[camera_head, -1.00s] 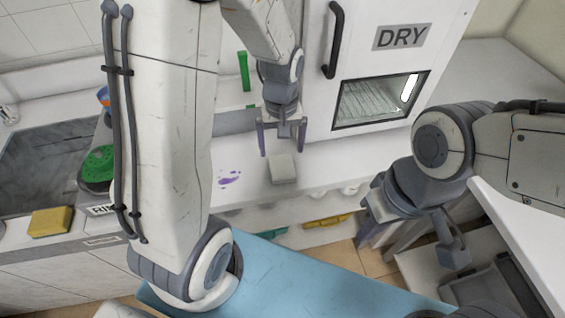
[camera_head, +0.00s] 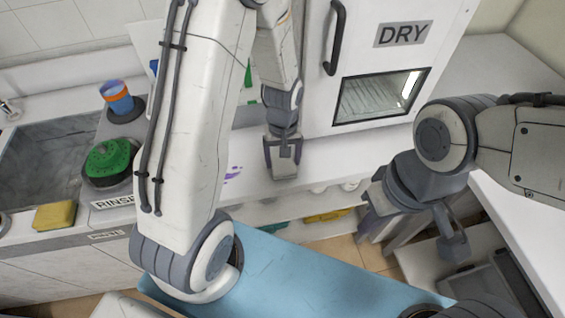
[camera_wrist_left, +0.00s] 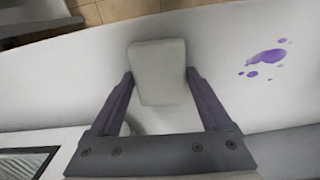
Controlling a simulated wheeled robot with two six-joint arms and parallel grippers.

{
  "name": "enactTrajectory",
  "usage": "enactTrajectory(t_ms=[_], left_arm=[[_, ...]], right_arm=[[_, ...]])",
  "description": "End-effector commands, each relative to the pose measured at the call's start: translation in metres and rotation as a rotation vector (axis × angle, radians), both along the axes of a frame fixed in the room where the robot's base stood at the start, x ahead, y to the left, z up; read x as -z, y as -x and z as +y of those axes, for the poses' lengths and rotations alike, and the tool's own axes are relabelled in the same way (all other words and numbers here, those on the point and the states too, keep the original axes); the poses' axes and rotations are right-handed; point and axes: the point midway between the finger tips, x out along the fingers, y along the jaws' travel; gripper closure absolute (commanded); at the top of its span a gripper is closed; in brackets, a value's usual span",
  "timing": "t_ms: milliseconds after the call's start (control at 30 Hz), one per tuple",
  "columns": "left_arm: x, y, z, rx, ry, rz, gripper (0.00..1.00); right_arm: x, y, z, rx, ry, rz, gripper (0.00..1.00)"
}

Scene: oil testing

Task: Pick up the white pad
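The white pad (camera_head: 284,171) is a small pale block on the white counter, near its front edge. My left gripper (camera_head: 283,158) reaches down over it, with one dark finger along each side. In the left wrist view the pad (camera_wrist_left: 158,72) sits between the fingertips of the left gripper (camera_wrist_left: 159,75), with hardly any gap on either side, so the gripper looks shut on it. The pad looks to be still at the counter surface. My right gripper (camera_head: 415,210) is open and empty at the right, in front of the counter.
A purple stain (camera_wrist_left: 268,57) marks the counter beside the pad. The white DRY cabinet (camera_head: 455,20) stands behind. At left are a sink (camera_head: 45,165), a green-topped round device (camera_head: 108,162), a blue-orange cup (camera_head: 118,98) and a yellow sponge (camera_head: 54,215).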

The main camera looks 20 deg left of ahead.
Motion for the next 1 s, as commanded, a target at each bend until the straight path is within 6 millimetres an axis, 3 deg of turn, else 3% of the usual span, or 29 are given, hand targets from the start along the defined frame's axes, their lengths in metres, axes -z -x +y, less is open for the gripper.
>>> enactTrajectory(t_ms=[33, 100, 467, 767, 1000], left_arm=[[0.000, 0.000, 0.000, 0.000, 0.000, 0.000, 0.46], [0.000, 0.000, 0.000, 0.000, 0.000, 0.000, 0.71], [-0.004, -0.001, 0.000, 0.000, 0.000, -0.001, 0.71], [-0.041, -0.002, 0.000, 0.000, 0.000, -0.008, 0.71], [-0.072, 0.007, -0.055, 0.009, 0.001, -0.006, 0.71]], right_arm=[[0.000, 0.000, 0.000, 0.000, 0.000, 0.000, 1.00], [0.000, 0.000, 0.000, 0.000, 0.000, 0.000, 1.00], [0.001, 0.000, 0.000, 0.000, 0.000, 0.000, 1.00], [0.006, 0.000, 0.000, 0.000, 0.000, 0.000, 1.00], [0.015, 0.000, 0.000, 0.000, 0.000, 0.000, 1.00]])
